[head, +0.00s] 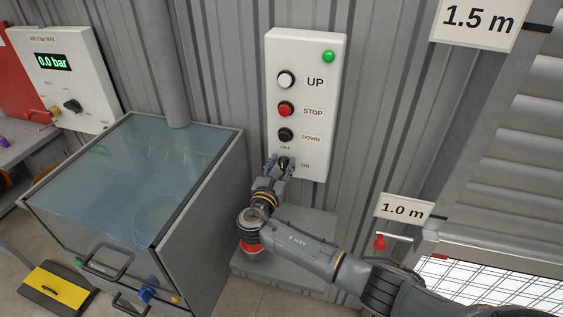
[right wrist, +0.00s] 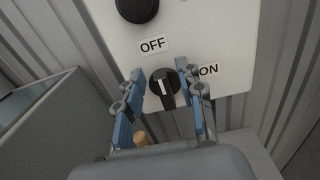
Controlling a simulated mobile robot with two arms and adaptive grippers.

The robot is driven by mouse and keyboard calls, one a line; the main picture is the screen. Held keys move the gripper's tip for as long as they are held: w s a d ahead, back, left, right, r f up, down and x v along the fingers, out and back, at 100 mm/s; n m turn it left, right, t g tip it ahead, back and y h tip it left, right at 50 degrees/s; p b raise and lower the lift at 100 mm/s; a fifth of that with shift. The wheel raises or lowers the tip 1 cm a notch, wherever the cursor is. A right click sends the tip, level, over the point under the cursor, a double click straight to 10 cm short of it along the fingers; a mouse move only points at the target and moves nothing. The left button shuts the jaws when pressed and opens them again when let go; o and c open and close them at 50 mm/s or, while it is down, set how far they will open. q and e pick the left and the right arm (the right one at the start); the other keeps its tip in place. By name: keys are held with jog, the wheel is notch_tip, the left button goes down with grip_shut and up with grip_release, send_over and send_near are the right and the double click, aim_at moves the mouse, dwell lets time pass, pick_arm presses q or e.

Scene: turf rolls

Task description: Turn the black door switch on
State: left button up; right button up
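The black door switch (right wrist: 166,101) is a rotary knob low on a white control panel (head: 312,60). OFF is printed above it and ON to its right. In the right wrist view its white mark points up, roughly toward OFF. My right gripper (head: 279,163) is at the panel with its fingers on both sides of the knob. In the right wrist view its blue fingers (right wrist: 166,88) stand apart, with small gaps seeming to show beside the knob; contact is not clear. My left gripper is not in view.
Above the switch are the UP (head: 286,79), STOP (head: 286,109) and DOWN (head: 286,135) buttons and a lit green lamp (head: 328,56). A glass-topped grey cabinet (head: 200,200) stands close on the left. A shutter (head: 515,130) is on the right.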

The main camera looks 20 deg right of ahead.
grip_shut()
